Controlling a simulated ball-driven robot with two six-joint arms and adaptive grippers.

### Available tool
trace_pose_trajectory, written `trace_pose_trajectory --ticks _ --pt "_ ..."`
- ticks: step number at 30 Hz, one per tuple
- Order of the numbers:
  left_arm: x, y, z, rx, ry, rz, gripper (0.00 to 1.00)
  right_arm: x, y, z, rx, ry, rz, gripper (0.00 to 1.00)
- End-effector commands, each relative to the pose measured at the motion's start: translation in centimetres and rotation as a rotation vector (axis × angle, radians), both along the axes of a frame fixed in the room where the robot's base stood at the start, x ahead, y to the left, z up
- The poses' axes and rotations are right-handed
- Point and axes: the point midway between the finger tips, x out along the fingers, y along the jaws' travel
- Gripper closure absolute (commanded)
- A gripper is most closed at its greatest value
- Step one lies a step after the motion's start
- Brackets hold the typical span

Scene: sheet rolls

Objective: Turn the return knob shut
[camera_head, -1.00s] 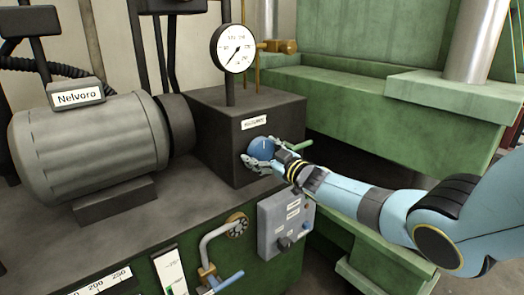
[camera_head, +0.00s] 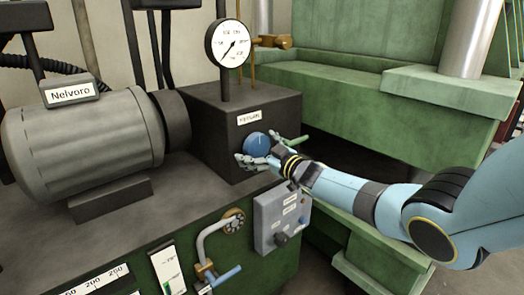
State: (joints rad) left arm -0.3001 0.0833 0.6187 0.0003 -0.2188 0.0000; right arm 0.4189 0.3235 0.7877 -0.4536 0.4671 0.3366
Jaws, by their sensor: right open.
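The blue round return knob (camera_head: 257,144) sits on the front face of the dark block (camera_head: 205,130), below a white label (camera_head: 249,118). A pale line shows on its upper part. My right gripper (camera_head: 256,160) is at the knob, with its open fingers at the knob's lower edge and right side. Whether the fingers touch the knob cannot be told. My left gripper is out of view.
A green-handled lever (camera_head: 296,141) sticks out right of the knob. A grey control box (camera_head: 283,220) and a bent pipe with a blue handle (camera_head: 225,275) are below. A gauge (camera_head: 231,44) stands above. The grey motor (camera_head: 80,150) is at left.

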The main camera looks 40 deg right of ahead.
Motion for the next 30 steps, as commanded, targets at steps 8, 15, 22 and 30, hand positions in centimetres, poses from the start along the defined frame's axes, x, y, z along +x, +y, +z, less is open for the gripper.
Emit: trace_pose_trajectory --ticks 8,15,22,30 --pt "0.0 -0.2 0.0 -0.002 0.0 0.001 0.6 -3.1 -0.3 -0.2 -0.003 0.001 0.001 0.0" --pt "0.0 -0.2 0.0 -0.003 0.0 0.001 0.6 -8.4 -0.7 -0.2 -0.001 0.004 0.002 0.0" --pt "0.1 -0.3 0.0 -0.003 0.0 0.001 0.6 -11.5 -0.9 -0.1 0.0 0.002 0.0 0.0" --pt "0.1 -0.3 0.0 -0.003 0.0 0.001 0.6 -12.0 -0.9 -0.1 0.001 0.001 0.0 0.0"
